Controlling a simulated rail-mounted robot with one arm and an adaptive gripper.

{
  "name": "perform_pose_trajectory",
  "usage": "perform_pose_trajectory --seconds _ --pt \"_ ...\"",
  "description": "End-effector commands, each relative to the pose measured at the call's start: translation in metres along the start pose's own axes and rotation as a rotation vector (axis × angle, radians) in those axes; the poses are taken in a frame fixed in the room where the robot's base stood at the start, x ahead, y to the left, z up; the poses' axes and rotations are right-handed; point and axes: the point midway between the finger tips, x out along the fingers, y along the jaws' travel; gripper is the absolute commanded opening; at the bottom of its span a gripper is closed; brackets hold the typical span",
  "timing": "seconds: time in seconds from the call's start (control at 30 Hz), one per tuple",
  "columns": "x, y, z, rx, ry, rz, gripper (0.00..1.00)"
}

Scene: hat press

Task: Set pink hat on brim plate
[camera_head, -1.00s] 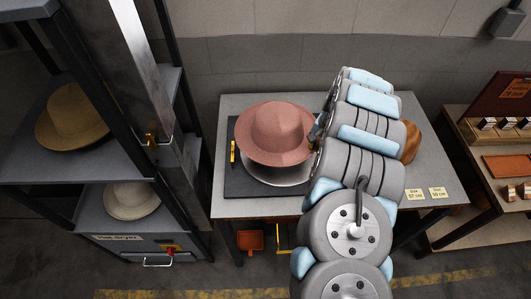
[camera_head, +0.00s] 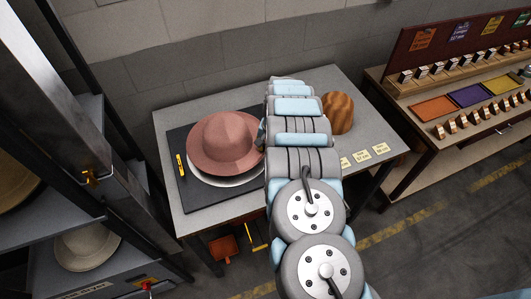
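The pink hat (camera_head: 226,142) is upright, brim down, over the pale round brim plate (camera_head: 226,181) on a dark mat (camera_head: 187,203) on the grey table. Only the plate's near edge shows below the brim. I cannot tell whether the brim touches the plate all round. My arm comes in from the lower right and ends at the hat's right edge. My gripper (camera_head: 262,135) is mostly hidden behind my arm there, and its fingers cannot be made out.
A brown wooden hat block (camera_head: 338,113) and size cards (camera_head: 362,156) are on the table right of my arm. A rack (camera_head: 50,240) with hats stands left. A bench (camera_head: 440,150) with colour trays stands right.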

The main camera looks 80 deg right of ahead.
Motion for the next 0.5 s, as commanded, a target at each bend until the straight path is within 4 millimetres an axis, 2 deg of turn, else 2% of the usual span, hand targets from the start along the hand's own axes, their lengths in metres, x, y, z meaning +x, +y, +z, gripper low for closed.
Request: perform_pose_trajectory --seconds 0.5 --pt "0.036 0.006 0.001 0.000 -0.002 0.000 0.00"
